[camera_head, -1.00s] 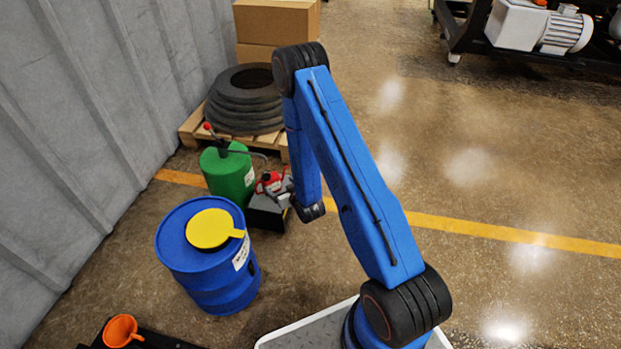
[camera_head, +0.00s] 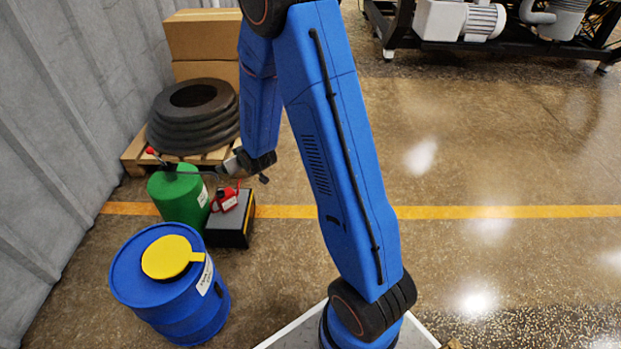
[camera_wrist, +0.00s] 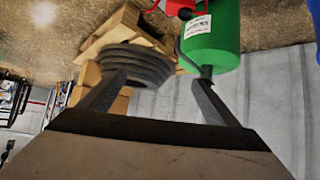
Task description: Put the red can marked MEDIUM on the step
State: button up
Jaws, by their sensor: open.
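The red can (camera_head: 226,199), with a white label too small to read, is on top of the black step (camera_head: 232,236) beside the green drum. Whether it stands straight is hard to tell. A red edge of it shows at the top of the wrist view (camera_wrist: 174,7). My gripper (camera_head: 232,166) is above and behind the can, apart from it. In the wrist view its two fingers (camera_wrist: 160,84) are spread wide with nothing between them.
The green drum (camera_head: 178,203) with a red-knobbed lever (camera_head: 152,152) stands close to my gripper. A blue drum (camera_head: 165,300) with a yellow lid (camera_head: 168,258) is in front. Stacked tyres (camera_head: 192,125) on a pallet and cardboard boxes (camera_head: 200,35) are behind.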

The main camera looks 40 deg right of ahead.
jog(key=s+d+r+g+h, duration=0.1)
jog(key=s+d+r+g, duration=0.15)
jog(key=s+r, duration=1.5)
jog(key=s+r+g, duration=0.1)
jog(key=s+r, duration=0.3)
jog(key=s, duration=0.9)
jog(key=s+r+m+g, duration=0.1)
jog(key=s+r, duration=0.3)
jog(key=s, duration=1)
jog(key=shift+g, duration=0.65)
